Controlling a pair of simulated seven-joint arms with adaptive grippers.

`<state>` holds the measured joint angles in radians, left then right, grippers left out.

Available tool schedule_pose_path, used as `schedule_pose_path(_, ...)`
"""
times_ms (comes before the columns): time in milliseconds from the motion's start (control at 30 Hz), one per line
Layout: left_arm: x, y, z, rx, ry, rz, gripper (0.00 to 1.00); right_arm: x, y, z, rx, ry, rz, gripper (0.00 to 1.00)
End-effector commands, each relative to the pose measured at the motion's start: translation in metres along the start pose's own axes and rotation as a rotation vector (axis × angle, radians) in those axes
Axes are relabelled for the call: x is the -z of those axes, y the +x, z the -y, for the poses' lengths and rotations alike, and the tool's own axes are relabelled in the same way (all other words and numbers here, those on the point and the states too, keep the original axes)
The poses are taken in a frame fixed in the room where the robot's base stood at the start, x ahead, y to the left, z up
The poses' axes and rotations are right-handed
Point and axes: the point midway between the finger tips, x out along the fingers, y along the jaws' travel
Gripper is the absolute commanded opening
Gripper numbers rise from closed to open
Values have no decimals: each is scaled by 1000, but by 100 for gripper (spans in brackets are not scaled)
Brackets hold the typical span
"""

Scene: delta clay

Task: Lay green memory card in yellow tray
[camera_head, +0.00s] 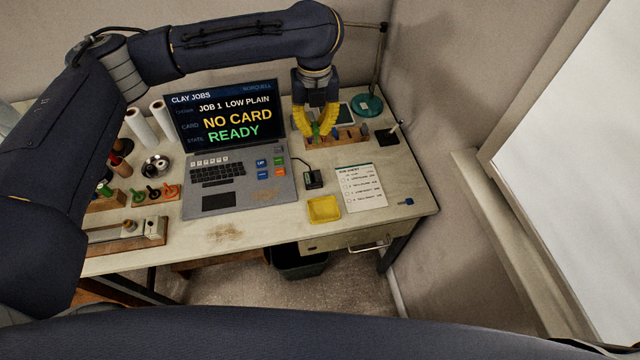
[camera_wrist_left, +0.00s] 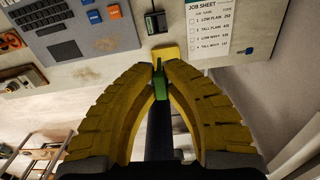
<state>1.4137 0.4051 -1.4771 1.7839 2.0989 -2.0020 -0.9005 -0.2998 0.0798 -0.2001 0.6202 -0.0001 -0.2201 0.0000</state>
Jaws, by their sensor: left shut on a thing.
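My left gripper (camera_head: 317,128) has yellow ribbed fingers and is shut on the green memory card (camera_head: 316,130). It is at the back right of the desk, in front of a wooden rack. In the left wrist view the green card (camera_wrist_left: 159,82) stands between the fingertips of the gripper (camera_wrist_left: 159,72). The yellow tray (camera_head: 323,209) lies near the desk's front edge, apart from the gripper, and looks empty. In the left wrist view the tray (camera_wrist_left: 166,50) is partly hidden behind the fingertips. My right gripper is not in view.
The wooden rack (camera_head: 352,134) holds several small coloured items. A laptop (camera_head: 240,180) reads "NO CARD" and "READY". A black card reader (camera_head: 313,178) sits behind the tray, and a job sheet (camera_head: 360,187) lies right of it. A blue item (camera_head: 404,202) lies at the right.

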Motion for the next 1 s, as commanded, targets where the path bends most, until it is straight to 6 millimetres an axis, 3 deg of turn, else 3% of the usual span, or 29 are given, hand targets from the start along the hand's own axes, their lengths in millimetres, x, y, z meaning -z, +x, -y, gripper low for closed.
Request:
schedule_pose_path(200, 53, 4, 6, -3, 19, 1, 0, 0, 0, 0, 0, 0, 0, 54)
schedule_pose_path(333, 77, 9, 6, -4, -9, 0, 0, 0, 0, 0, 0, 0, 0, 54)
schedule_pose_path(567, 85, 25, 8, -4, -69, -4, 0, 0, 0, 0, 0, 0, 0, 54)
schedule_pose_path(1000, 85, 113, 9, -5, -73, -5, 0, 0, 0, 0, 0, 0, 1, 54)
